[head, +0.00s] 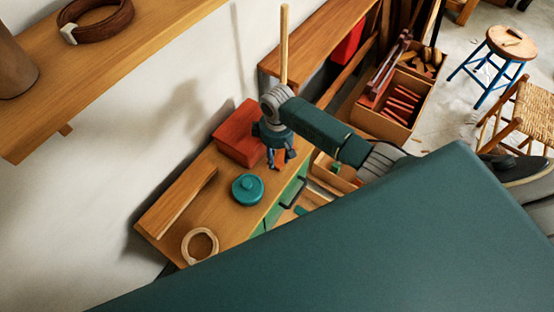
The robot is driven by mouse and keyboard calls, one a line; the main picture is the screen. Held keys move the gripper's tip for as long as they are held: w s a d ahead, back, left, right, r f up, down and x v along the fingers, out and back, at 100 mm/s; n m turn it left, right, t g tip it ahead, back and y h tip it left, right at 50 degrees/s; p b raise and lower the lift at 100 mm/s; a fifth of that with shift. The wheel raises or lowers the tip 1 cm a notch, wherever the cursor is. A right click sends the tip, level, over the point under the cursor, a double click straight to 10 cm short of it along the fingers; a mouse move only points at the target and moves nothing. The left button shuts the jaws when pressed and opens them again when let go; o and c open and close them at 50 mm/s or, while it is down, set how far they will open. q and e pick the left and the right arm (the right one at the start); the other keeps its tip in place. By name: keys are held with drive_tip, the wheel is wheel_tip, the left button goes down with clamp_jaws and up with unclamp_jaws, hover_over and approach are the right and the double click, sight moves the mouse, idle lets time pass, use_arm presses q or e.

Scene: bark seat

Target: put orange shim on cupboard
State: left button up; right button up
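The cupboard (222,218) has a wooden top and a green front with a dark handle, standing against the white wall. My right gripper (280,161) points down at the right edge of the cupboard top, beside a red box. A small orange-red piece (279,160), which looks like the orange shim, shows between its fingers, and they seem shut on it. Much of the piece is hidden by the fingers, and I cannot tell whether it touches the top. My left gripper is not in view.
On the cupboard stand the red box (240,132), a teal round lidded pot (247,188), a wooden strip (178,203) and a pale ring (200,244). A wooden shelf (110,55) juts out above. A stool (511,44) and woven chair (535,105) stand at right.

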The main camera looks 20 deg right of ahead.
wheel_tip(320, 180, up, 9)
idle(0.3)
drive_tip(key=shift+r, duration=0.1)
